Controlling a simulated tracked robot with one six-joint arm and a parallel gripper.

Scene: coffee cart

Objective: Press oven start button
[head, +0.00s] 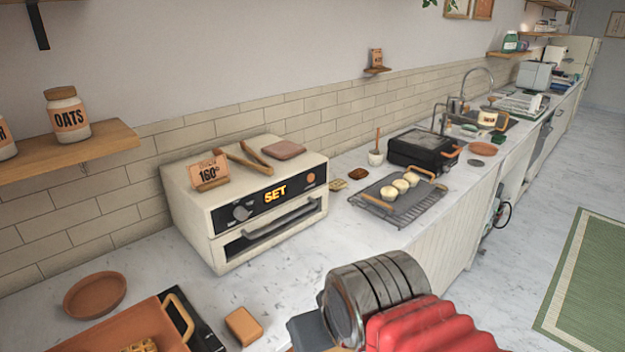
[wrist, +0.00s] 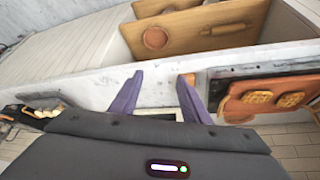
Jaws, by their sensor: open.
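The oven (head: 215,225) is a cream box on the counter in the head view, with its door shut. Its black front panel shows a lit "SET" display (head: 275,194), a grey knob (head: 242,212) to the left and a small round orange button (head: 311,180) to the right. I see no label on the button. My gripper (wrist: 159,92) is open and empty in the wrist view, its two purple fingers apart over the counter's edge area. In the head view my arm is low in front of the oven, and the fingertips are not clearly visible.
A price card (head: 209,172), tongs (head: 243,160) and a brown slab (head: 283,149) lie on the oven. A rack with buns (head: 385,208) sits to its right. A waffle iron (head: 172,340), terracotta dish (head: 95,296) and orange-brown block (head: 243,326) are in front.

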